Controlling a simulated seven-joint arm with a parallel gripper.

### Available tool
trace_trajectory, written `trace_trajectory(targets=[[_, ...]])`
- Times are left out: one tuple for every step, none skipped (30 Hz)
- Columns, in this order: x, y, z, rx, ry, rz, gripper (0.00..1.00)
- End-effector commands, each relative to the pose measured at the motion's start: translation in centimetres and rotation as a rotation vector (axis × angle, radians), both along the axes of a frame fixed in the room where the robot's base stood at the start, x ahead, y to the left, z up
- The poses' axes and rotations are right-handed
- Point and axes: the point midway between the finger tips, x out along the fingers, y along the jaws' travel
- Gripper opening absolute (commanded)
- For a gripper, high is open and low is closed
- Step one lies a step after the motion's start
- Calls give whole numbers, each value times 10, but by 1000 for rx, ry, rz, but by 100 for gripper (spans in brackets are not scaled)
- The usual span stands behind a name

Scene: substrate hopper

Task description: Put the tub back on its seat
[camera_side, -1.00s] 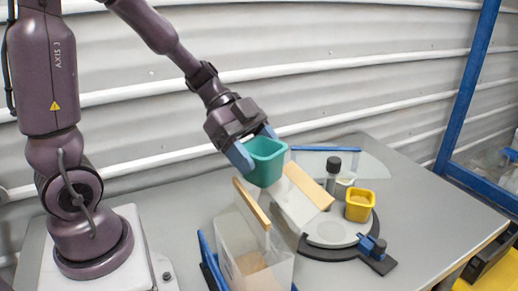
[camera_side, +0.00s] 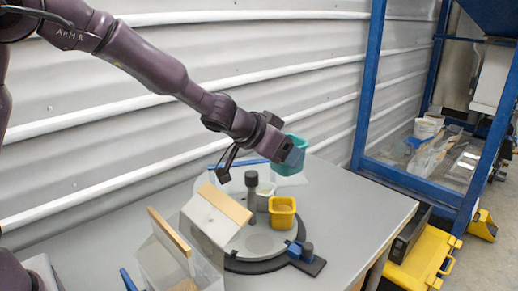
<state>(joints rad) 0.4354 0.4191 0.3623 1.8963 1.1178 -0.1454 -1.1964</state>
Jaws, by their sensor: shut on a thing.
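My gripper (camera_side: 291,155) is shut on the teal tub (camera_side: 296,168) and covers much of its left side. The tub appears roughly upright above the far side of the round turntable (camera_side: 259,241). I cannot tell its exact height or what is inside it. A yellow tub (camera_side: 283,213) with tan material in it sits on the turntable's right side. A pale cup (camera_side: 265,197) stands behind it, partly hidden by the dark-capped post (camera_side: 251,204). A pale disc area at the front of the turntable holds no tub.
A clear hopper box with wood-edged panels (camera_side: 225,204) stands at the front left, overlapping the turntable. A blue clamp (camera_side: 306,251) sits at the turntable's front right. The grey table (camera_side: 365,207) is bare to the right. A blue frame (camera_side: 367,85) stands beyond it.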

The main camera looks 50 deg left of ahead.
Motion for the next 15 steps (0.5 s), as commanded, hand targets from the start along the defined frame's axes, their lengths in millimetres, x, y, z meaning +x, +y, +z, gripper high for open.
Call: trace_trajectory(targets=[[2, -4, -4, 3, 3, 17, 46], [2, -4, -7, 3, 4, 32, 46], [4, -4, -9, 4, 1, 52, 46], [4, -4, -10, 4, 0, 67, 46], [5, -4, -14, 5, 3, 84, 46], [6, -3, -18, 7, 4, 108, 46], [6, -3, -20, 7, 2, 125, 46], [7, -3, -22, 9, 0, 142, 46], [8, -1, -28, 10, 4, 173, 46], [8, 0, -31, 10, 3, 195, 46], [9, 0, -34, 11, 1, 216, 46], [9, 1, -38, 12, 1, 244, 46], [9, 2, -42, 11, 2, 265, 46], [10, 3, -44, 12, 0, 286, 46], [10, 4, -47, 12, -3, 312, 46]])
